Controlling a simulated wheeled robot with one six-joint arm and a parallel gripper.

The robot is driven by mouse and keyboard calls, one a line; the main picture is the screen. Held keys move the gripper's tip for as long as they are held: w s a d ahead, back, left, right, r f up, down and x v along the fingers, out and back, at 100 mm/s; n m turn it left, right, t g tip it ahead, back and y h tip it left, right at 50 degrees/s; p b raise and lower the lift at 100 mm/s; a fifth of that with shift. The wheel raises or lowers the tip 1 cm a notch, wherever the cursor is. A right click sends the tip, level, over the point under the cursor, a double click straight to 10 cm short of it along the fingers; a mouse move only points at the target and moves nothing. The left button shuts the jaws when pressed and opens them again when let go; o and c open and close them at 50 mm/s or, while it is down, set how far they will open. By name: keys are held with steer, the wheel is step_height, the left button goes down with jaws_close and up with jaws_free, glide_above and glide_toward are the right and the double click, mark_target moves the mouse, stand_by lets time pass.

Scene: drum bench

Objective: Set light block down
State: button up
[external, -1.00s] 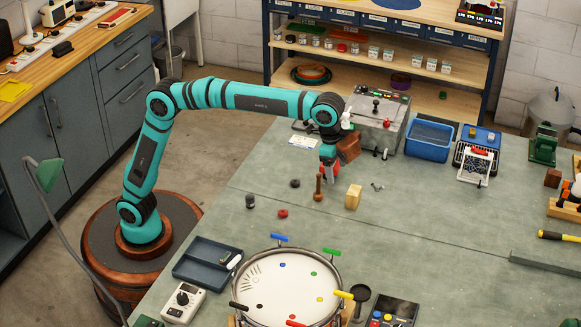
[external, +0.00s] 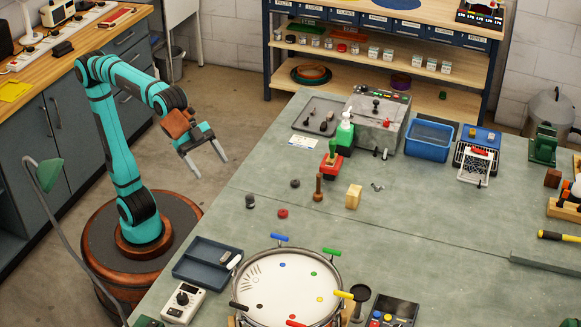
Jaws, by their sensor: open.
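The light wooden block (external: 353,196) stands on the green-grey bench top, right of a brown wooden peg-like piece (external: 318,187) and apart from it. My gripper (external: 219,161) is open and empty. It is raised off the left edge of the bench, well to the left of the block, with its fingers pointing down and right. Nothing touches the block.
A drum (external: 287,287) with coloured keys sits at the front. A blue tub (external: 429,139) and a grey machine (external: 378,121) are at the back. Bench surface right of the block is clear.

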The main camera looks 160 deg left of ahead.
steer(key=s+d+f+m+t+h, duration=0.2)
steer(key=s+d+t, duration=0.2)
steer(key=s+d, duration=0.6)
steer(key=s+d+f+m+t+h, duration=0.1)
steer(key=s+d+t, duration=0.3)
steer(key=s+d, duration=0.6)
steer(key=shift+s+d+f+m+h, duration=0.25)
steer(key=shift+d+f+m+h, duration=0.15)
steer(key=shift+f, duration=0.4)
